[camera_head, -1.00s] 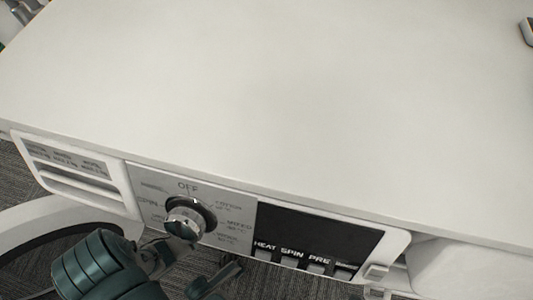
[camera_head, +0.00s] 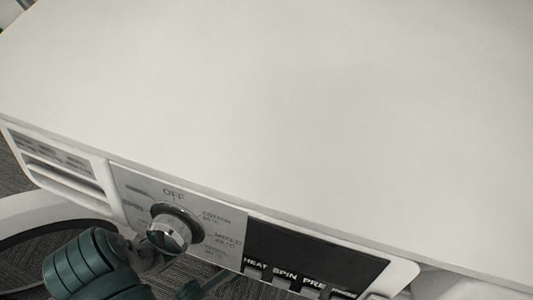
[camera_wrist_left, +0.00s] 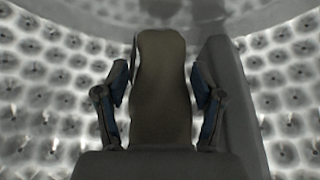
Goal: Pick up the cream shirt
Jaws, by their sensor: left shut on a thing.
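In the left wrist view, my left gripper (camera_wrist_left: 160,95) is inside a perforated metal drum. Its two fingers stand either side of a dull cream-brown thing (camera_wrist_left: 160,75), in shadow, and are shut on it. It looks like the cream shirt, but the dim light hides its folds and edges. In the head view, my left arm reaches down at the lower left in front of the washing machine (camera_head: 270,110), and its gripper is hidden there. My right gripper is in neither view.
The drum wall (camera_wrist_left: 285,75) surrounds the gripper, and a smooth grey upright shape (camera_wrist_left: 228,100) stands close on its right. The machine's round door (camera_head: 50,212) is open at the left. A control knob (camera_head: 170,233) juts from the front near my arm. The machine's top is bare.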

